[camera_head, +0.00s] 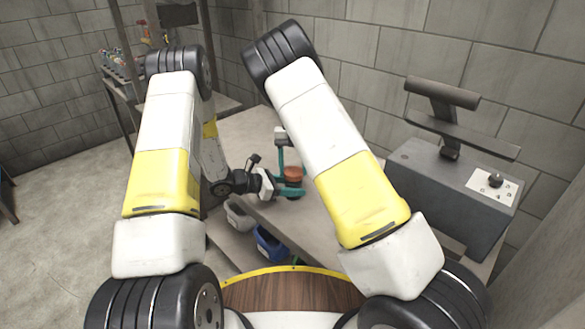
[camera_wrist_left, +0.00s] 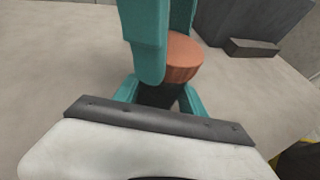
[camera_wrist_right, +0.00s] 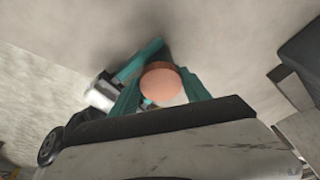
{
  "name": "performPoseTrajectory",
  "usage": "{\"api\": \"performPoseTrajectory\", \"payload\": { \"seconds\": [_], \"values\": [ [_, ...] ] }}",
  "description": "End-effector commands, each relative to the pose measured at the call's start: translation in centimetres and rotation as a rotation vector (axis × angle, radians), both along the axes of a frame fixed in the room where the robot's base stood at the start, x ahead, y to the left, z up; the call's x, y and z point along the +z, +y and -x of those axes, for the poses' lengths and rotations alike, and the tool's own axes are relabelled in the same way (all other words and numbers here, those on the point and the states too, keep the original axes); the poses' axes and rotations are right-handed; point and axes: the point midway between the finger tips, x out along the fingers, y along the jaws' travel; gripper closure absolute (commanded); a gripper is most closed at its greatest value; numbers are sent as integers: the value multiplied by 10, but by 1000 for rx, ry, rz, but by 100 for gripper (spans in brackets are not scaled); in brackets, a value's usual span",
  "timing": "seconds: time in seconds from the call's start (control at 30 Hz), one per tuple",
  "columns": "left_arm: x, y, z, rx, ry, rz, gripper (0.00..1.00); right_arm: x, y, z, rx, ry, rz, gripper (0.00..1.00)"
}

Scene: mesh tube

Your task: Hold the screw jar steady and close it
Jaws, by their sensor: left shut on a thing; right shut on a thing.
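The screw jar has a round orange-brown lid (camera_head: 293,173), which also shows in the left wrist view (camera_wrist_left: 184,60) and from above in the right wrist view (camera_wrist_right: 160,84). The lid sits on top of the dark jar body (camera_wrist_left: 158,96). My left gripper (camera_head: 288,190) has its teal fingers low on either side of the body and is shut on it. My right gripper (camera_head: 289,160) comes down from above, its teal fingers on either side of the lid, and is shut on the lid. Whether the lid is screwed tight cannot be told.
The jar is over the grey table (camera_head: 245,125). A large grey machine (camera_head: 445,195) with a dial panel stands on the right. The table's far left part is clear.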

Motion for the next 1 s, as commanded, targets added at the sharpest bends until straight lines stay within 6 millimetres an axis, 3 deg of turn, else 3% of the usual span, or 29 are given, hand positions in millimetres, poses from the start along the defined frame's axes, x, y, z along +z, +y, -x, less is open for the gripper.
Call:
{"api": "performPoseTrajectory", "payload": {
  "seconds": [0.17, 0.2, 0.3, 0.67, 1.0],
  "values": [
    [0, 0, 0, 1, 0, -1, 100, 0, 0, 0, 4, 0, -1, 82],
    [0, 0, 0, 1, 0, -1, 100, 0, 0, 0, 4, 0, -1, 41],
    [0, 0, 0, 0, 0, -1, 100, 0, 0, 0, 5, 0, 0, 23],
    [0, 0, 0, 0, 0, 0, 100, 3, 0, 0, 7, -1, -1, 23],
    [0, 0, 0, 0, 0, 0, 100, 42, 1, 0, 8, -1, -1, 23]
  ]
}}
